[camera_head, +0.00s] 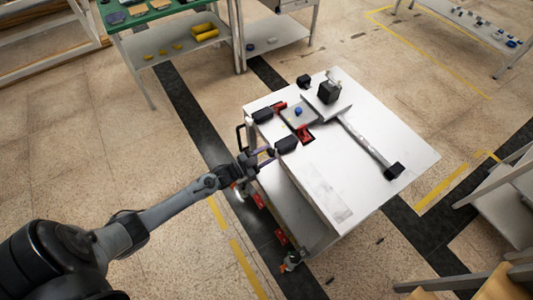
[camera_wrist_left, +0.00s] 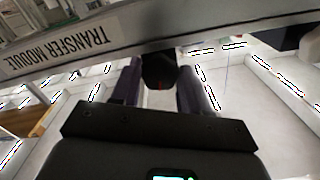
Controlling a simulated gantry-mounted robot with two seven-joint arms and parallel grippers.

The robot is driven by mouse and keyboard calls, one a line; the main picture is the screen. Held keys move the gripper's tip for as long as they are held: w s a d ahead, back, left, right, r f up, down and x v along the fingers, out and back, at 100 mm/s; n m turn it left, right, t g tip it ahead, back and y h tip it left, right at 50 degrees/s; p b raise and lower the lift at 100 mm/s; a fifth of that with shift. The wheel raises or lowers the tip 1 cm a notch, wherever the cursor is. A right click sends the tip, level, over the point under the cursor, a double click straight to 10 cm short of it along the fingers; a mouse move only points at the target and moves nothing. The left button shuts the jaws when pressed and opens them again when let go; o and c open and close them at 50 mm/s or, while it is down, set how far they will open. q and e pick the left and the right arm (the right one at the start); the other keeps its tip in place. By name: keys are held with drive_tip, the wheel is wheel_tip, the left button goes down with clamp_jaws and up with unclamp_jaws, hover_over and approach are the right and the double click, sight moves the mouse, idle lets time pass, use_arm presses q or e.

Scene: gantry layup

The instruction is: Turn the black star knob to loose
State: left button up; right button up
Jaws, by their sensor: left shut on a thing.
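My left gripper (camera_head: 268,153) reaches from the left to the near-left edge of the white cart top (camera_head: 350,180). The gripper is shut on this knob, just below a grey edge labelled TRANSFER MODULE (camera_wrist_left: 60,52). The knob's star shape is hard to make out, and in the head view the gripper mostly hides it. My right gripper is not in view.
On the cart top are black blocks (camera_head: 286,145), red brackets (camera_head: 304,134), a blue part (camera_head: 298,111), a black box (camera_head: 328,92) and a grey bar (camera_head: 364,143). A green-topped table (camera_head: 150,12) stands at the back left. Floor around the cart is mostly clear.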

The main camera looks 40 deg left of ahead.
use_arm(q)
drive_tip(key=shift+n, duration=1.2)
drive_tip(key=o, duration=1.1)
drive_tip(key=shift+c, duration=0.2)
drive_tip(key=shift+s+a+p, duration=0.1)
drive_tip(key=shift+s+p, duration=0.2)
drive_tip(key=shift+s, duration=0.1)
drive_tip(key=v, duration=1)
drive_tip(key=shift+p, duration=0.45)
